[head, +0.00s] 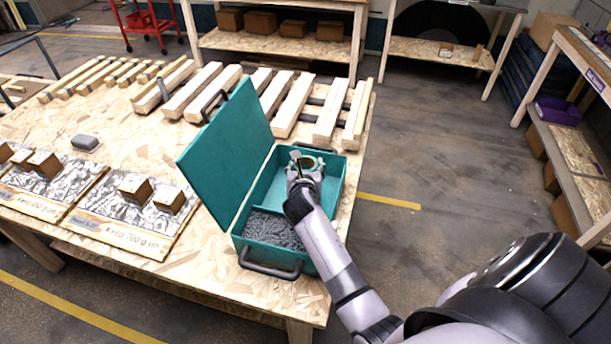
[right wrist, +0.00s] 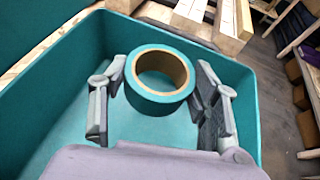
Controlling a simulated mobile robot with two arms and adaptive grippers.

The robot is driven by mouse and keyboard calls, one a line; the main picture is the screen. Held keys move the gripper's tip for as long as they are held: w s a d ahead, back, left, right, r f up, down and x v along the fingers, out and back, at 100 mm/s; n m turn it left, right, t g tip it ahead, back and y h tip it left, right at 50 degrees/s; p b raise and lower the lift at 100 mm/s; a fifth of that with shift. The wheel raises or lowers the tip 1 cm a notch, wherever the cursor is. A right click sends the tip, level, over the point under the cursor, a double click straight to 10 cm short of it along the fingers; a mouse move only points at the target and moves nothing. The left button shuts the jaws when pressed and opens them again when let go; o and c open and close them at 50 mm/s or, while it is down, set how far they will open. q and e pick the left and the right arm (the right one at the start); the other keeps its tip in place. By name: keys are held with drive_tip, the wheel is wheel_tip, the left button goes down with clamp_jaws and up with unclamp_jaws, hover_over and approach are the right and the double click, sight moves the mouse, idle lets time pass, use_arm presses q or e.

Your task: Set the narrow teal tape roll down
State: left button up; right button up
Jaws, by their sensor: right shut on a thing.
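The narrow teal tape roll (right wrist: 157,103), with a brown cardboard core, sits between the two fingers of my right gripper (right wrist: 160,86) in the right wrist view. The fingers are shut on its left and right sides. In the head view my right gripper (head: 305,164) is at the back compartment of the open teal toolbox (head: 333,183), with the roll partly hidden by the fingers. The roll is within the box's outline; I cannot tell whether it touches the floor. The toolbox walls also show in the right wrist view (right wrist: 62,128). My left gripper is not in view.
The toolbox lid (head: 228,150) stands open on the left. Grey fasteners (head: 272,230) fill the front compartment, behind a dark handle (head: 270,268). Wooden slats (head: 235,90) lie behind the box. Foil-covered boards (head: 125,205) with small wooden blocks lie to the left.

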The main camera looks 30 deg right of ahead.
wheel_tip(320, 180, down, 3)
drive_tip(key=shift+r, duration=0.1)
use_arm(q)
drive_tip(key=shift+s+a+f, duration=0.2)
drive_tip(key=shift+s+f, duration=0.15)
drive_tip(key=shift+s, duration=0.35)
use_arm(e)
drive_tip(key=shift+f+b, duration=0.35)
drive_tip(key=shift+f, duration=0.35)
drive_tip(key=o, duration=1.1)
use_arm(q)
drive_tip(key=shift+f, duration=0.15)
use_arm(e)
drive_tip(key=shift+o, duration=0.2)
drive_tip(key=shift+r, duration=0.1)
